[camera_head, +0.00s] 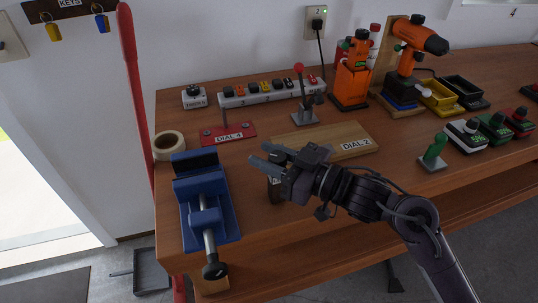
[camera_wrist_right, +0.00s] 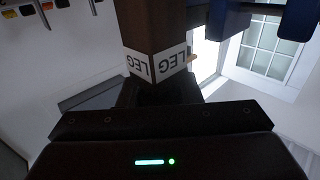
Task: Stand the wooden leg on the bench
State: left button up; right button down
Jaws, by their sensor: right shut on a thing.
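The wooden leg (camera_wrist_right: 153,28) is a dark brown square post with white LEG labels near one end. It fills the top middle of the right wrist view, between my right gripper's fingers. In the head view only a short dark part of the leg (camera_head: 275,190) shows below the gripper; the rest is hidden. I cannot tell whether the leg touches the bench (camera_head: 240,215). My left gripper is not in view.
The blue vise (camera_head: 191,185) stands at the bench's left front, with a tape roll (camera_head: 169,145) behind it. A DIAL 4 plate (camera_head: 228,134) and a wooden DIAL 2 board (camera_head: 340,136) lie behind my gripper. A green switch (camera_head: 434,152) stands to the right.

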jog(key=shift+f, duration=0.1)
jog(key=c, duration=1)
grip_release()
jog(key=shift+c, duration=0.2)
jog(key=shift+r, duration=0.25)
jog(key=b+v, duration=0.1)
jog(key=v, duration=1.1)
jog(key=shift+b, duration=0.35)
jog(key=shift+d+f, duration=0.1)
jog(key=shift+f, duration=0.05)
